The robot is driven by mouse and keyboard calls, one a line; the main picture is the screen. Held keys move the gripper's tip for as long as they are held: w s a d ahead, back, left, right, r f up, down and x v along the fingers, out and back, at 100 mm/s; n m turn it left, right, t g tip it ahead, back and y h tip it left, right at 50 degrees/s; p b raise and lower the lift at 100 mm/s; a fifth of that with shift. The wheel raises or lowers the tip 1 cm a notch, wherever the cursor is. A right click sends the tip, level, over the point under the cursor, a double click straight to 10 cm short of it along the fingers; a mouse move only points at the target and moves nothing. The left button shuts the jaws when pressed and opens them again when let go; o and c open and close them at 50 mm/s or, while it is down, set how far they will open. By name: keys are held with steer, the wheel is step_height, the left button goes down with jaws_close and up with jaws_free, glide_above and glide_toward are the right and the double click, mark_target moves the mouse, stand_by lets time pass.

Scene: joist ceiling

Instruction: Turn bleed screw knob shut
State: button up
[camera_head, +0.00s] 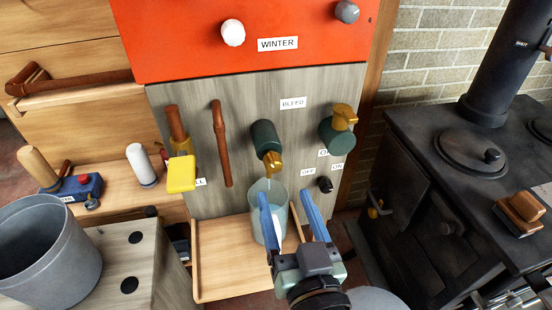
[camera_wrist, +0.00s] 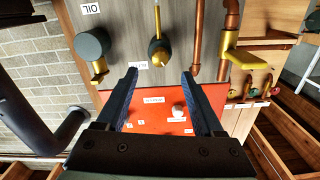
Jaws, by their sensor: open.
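The bleed screw knob (camera_head: 266,137) is a dark green round body with a brass spout, below the BLEED label (camera_head: 292,103) on the grey wood panel. In the wrist view, which is upside down, the knob (camera_wrist: 158,47) shows ahead between my fingers. A thin pale streak hangs under its spout. A clear glass (camera_head: 279,216) stands below it on a wooden tray (camera_head: 218,262), partly hidden by my left finger. My gripper (camera_head: 285,194) is open and empty, its blue fingers apart below the knob; its fingers (camera_wrist: 160,74) also show in the wrist view. I see no contact with the knob.
A similar green valve with a brass handle (camera_head: 338,130) is right of the knob. A copper pipe (camera_head: 221,145) and a yellow handle (camera_head: 181,174) are left. A small black switch (camera_head: 324,184) sits lower right. A dark stove (camera_head: 440,190) stands right, a grey bucket (camera_head: 48,250) left.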

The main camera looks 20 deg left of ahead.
mark_target(275, 169)
steer(key=x, duration=0.8)
steer(key=shift+w+a, duration=0.2)
steer(key=shift+p, duration=0.3)
jaws_close()
